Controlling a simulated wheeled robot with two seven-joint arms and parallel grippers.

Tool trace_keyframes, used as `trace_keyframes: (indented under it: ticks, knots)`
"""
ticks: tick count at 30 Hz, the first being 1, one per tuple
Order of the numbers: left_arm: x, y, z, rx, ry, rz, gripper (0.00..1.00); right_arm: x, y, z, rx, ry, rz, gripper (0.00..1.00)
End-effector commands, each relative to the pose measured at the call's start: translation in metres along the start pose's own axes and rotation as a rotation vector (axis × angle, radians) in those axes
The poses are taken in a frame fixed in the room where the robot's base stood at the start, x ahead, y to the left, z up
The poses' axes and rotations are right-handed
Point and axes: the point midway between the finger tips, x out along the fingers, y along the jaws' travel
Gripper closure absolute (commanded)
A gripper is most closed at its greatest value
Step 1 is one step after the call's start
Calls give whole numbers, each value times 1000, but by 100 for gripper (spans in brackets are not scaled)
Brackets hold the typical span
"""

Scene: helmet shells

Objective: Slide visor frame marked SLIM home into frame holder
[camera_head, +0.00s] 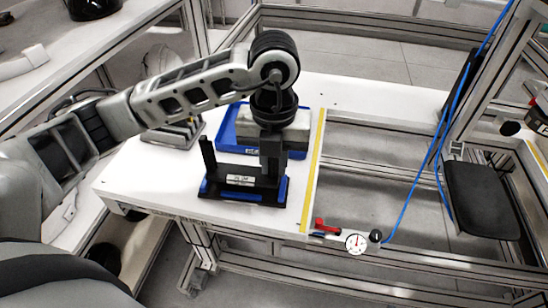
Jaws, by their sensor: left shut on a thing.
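The visor frame (222,172) is a black piece with a tall upright at its left end. A small pale label, too small to read, shows on its front. It is at the frame holder (218,196), a low blue and black base near the front of the white table. I cannot tell how deep the frame sits in it. My left gripper (271,172) points down at the right end of the frame and is shut on it. The gripper hides that end. My right gripper is out of view.
A blue tray (229,146) with a pale block stands just behind the holder. A grey slotted rack (175,133) is to its left. Yellow tape (313,172) marks the table's right edge. A dial gauge (356,243) and a red-handled tool (322,226) lie beyond the front right corner.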

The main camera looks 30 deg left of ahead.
Motion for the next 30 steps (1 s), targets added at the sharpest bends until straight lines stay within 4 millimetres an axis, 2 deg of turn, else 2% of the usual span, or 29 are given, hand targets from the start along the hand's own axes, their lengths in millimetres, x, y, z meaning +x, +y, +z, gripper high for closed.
trace_keyframes:
  ticks: [3, 16, 30]
  knots:
    - [6, 0, 0, 0, -1, 0, 100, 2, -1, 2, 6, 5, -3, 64]
    - [6, 0, 0, 0, 0, -1, 100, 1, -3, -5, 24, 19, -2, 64]
    - [6, 0, 0, 0, 0, -1, 100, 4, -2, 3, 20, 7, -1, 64]
